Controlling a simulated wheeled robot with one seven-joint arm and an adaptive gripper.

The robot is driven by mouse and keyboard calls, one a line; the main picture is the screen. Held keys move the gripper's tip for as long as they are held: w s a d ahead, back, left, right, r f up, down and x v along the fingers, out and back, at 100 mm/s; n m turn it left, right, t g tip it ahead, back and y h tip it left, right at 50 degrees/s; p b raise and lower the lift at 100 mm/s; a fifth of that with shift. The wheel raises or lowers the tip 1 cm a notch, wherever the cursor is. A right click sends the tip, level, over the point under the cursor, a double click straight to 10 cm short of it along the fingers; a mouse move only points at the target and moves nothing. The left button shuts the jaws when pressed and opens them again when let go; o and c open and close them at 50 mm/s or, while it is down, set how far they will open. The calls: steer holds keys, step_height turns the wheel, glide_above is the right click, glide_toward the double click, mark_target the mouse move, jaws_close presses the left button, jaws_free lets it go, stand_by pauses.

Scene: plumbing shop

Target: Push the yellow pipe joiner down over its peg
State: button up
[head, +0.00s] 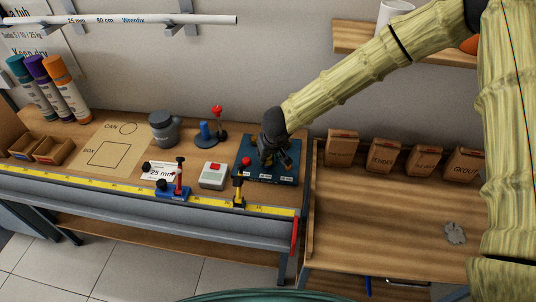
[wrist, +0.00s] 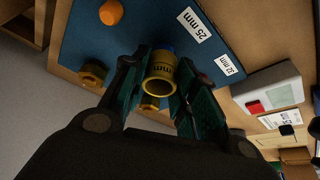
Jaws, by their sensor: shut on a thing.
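The yellow pipe joiner (wrist: 160,75) is a short tube with dark lettering, held between the two fingers of my gripper (wrist: 160,88) in the wrist view. Its open end faces the camera. A bit of blue shows just past its far end; I cannot tell whether that is a peg, or whether the joiner is around one. The dark blue board (wrist: 135,30) lies beyond it, with white labels including 25 mm (wrist: 195,24) and 32 mm (wrist: 229,65). In the head view my gripper (head: 272,165) is over the board (head: 262,179) and hides the joiner.
An orange round piece (wrist: 111,12) and a yellow-brown ring-like piece (wrist: 92,73) are on the board near the joiner. A grey box with a red button (head: 213,175) stands left of the board. Paper bags (head: 383,155) line the right bench, whose middle is mostly clear.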

steer(key=shift+f, duration=0.65)
steer(key=o, duration=0.8)
steer(key=shift+r, duration=0.1)
steer(key=shift+v, duration=5.9)
steer(key=shift+s, duration=0.1)
